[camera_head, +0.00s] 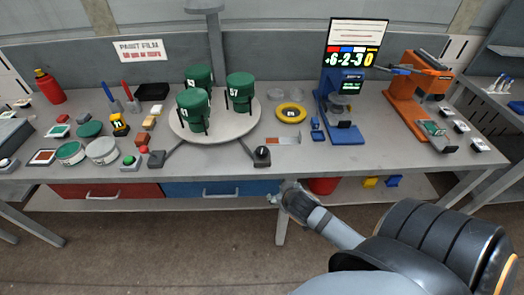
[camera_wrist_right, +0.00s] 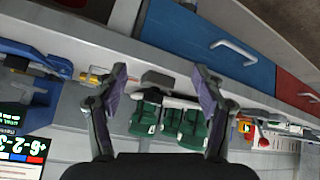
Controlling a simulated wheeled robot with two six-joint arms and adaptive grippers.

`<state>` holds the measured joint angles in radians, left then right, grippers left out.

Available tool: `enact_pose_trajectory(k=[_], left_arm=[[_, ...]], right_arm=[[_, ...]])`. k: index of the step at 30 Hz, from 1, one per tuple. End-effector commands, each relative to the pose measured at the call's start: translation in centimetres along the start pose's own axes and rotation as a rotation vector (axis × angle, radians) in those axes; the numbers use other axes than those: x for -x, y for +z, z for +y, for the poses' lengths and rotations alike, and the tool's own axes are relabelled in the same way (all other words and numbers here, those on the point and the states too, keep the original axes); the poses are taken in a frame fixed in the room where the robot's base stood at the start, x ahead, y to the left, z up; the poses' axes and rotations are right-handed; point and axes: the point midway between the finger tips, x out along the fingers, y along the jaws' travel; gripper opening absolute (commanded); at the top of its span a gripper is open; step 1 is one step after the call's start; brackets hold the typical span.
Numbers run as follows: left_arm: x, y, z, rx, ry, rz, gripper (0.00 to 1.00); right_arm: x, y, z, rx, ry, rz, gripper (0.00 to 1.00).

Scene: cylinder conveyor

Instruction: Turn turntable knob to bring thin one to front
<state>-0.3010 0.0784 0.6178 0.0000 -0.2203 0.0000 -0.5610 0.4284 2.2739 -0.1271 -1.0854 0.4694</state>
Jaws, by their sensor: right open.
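The round grey turntable (camera_head: 240,128) stands on the bench and carries three green cylinders: one at the front left (camera_head: 193,112), one at the right (camera_head: 240,90) marked "57", and one at the back (camera_head: 198,76). Which is thinnest is hard to tell. A dark knob (camera_head: 262,157) sits at the front right of the turntable, on the end of a bar. My right gripper (camera_head: 284,195) is open and empty, in front of the bench edge and below the knob. In the right wrist view, the open fingers (camera_wrist_right: 163,88) frame the green cylinders (camera_wrist_right: 172,120). My left gripper is out of view.
A yellow ring (camera_head: 291,113) and a blue stand (camera_head: 342,125) are right of the turntable. Several tins, blocks and a green button (camera_head: 130,163) crowd the left. An orange press (camera_head: 410,90) stands far right. Drawers (camera_head: 220,189) lie under the bench edge.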

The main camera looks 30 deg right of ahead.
Motion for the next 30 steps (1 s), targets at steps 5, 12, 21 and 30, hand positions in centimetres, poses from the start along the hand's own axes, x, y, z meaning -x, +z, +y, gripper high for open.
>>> enact_pose_trajectory(k=[5, 12, 21, 30], left_arm=[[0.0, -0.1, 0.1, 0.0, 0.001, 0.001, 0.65], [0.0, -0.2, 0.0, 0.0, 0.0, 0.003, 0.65], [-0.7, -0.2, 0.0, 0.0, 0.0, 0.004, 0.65], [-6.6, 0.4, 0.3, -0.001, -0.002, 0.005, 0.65]], right_arm=[[-2.4, -4.8, 2.6, -0.036, -0.025, 0.241, 0.69], [-4.0, -9.6, 4.0, -0.047, -0.202, 0.444, 0.69], [-4.5, -10.3, 3.9, -0.055, -0.263, 0.472, 0.69], [-8.8, -11.8, 2.8, -0.062, -0.259, 0.476, 0.69]])
